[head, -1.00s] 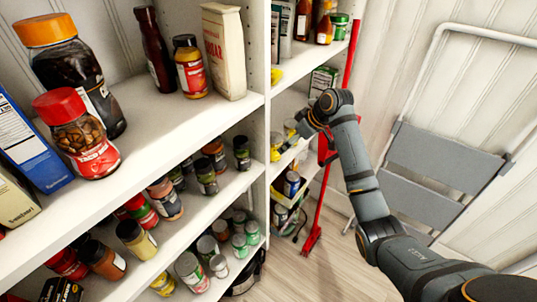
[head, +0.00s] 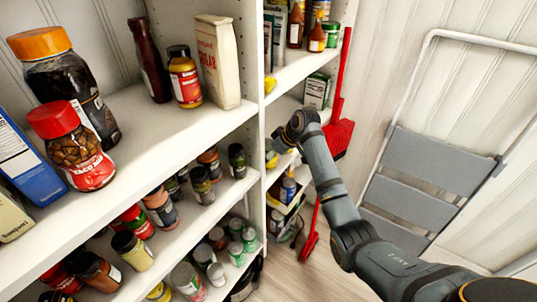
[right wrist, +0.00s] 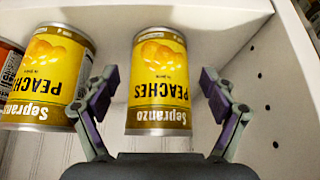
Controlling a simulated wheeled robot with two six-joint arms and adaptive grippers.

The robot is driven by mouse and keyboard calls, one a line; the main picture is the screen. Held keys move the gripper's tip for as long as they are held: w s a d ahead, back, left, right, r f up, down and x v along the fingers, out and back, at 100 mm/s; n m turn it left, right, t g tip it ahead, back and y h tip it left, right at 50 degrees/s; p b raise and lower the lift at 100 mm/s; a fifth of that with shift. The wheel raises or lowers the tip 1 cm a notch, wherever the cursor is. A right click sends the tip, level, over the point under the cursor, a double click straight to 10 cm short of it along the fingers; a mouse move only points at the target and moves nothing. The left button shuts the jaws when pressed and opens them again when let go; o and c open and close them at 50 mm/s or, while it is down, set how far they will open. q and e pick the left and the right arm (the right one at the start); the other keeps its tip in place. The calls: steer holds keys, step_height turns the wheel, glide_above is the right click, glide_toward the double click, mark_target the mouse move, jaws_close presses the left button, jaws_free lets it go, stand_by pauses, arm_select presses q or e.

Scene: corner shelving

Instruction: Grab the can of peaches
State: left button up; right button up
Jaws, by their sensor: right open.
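A yellow can of peaches (right wrist: 158,80) stands in the middle of the right wrist view, its label upside down in the picture. A second yellow peach can (right wrist: 48,75) stands beside it to the left. My right gripper (right wrist: 158,92) is open, with one finger on each side of the middle can and a visible gap at both sides. In the head view my right gripper (head: 284,138) reaches into the corner shelf, partly covering the yellow cans (head: 271,160) there. My left gripper is not in view.
A white shelf side wall (right wrist: 270,100) with peg holes is close on the right in the right wrist view. Another can (right wrist: 8,68) is at the left edge. A white divider (head: 252,140), a red broom (head: 337,135) and a grey stepladder (head: 440,160) flank my arm.

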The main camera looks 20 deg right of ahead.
mark_target(270, 149)
steer(key=shift+w+a+f, duration=0.15)
steer(key=shift+w+f, duration=0.15)
steer(key=shift+f, duration=0.25)
steer(key=shift+s, duration=0.1)
steer(key=shift+c, duration=0.3)
steer(key=shift+r, duration=0.1)
steer(key=c, duration=1.5)
steer(key=r, duration=0.4)
steer(key=shift+s+d, duration=0.15)
steer(key=shift+d, duration=0.05)
steer(key=s+d+r+b, duration=0.1)
steer(key=s+d+r, duration=0.3)
steer(key=s+r, duration=0.5)
steer(key=s, duration=0.3)
steer(key=shift+s+d, duration=0.2)
steer(key=shift+s, duration=0.2)
